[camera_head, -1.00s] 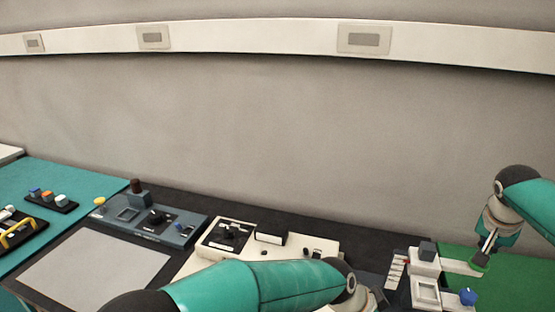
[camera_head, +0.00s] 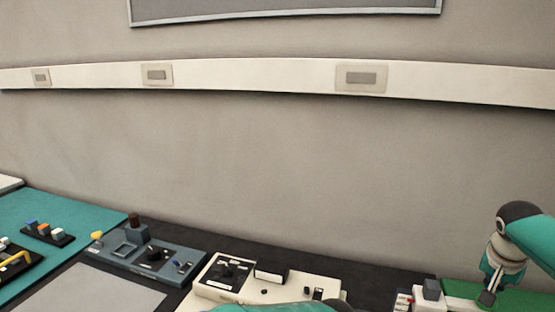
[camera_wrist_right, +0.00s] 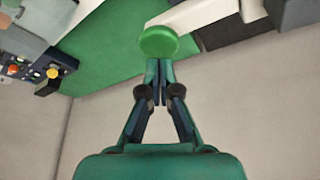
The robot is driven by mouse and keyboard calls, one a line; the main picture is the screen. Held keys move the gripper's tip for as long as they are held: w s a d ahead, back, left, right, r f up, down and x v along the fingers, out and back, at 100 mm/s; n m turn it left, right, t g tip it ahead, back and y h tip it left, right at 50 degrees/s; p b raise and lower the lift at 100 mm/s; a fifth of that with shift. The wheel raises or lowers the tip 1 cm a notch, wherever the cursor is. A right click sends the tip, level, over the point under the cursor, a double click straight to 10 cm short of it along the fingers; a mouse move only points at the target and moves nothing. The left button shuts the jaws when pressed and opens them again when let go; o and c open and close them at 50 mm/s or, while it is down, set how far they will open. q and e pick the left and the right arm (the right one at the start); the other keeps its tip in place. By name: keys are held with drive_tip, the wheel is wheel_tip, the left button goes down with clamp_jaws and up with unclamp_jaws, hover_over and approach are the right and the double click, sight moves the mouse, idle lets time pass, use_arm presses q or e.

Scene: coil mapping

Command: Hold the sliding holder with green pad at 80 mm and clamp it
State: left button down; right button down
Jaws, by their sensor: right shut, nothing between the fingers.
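In the right wrist view a round green pad (camera_wrist_right: 158,41) lies right at the tips of my right gripper (camera_wrist_right: 160,68). The fingers are together and hold nothing; I cannot tell whether they touch the pad. In the head view my right gripper (camera_head: 487,298) points down at the green mat (camera_head: 520,296) at the lower right. A white device with a dark grey block (camera_head: 431,289) stands just left of it. The holder's scale and clamp cannot be made out. My left gripper is out of view; only a bit of my left arm shows at the bottom edge.
A cream panel with black knobs (camera_head: 230,272), a blue-grey control box (camera_head: 150,258) and a teal mat (camera_head: 60,215) with small coloured parts lie to the left. A plain wall with a white rail (camera_head: 250,77) stands behind.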

drive_tip(key=shift+f, duration=0.25)
drive_tip(key=shift+f, duration=1.55)
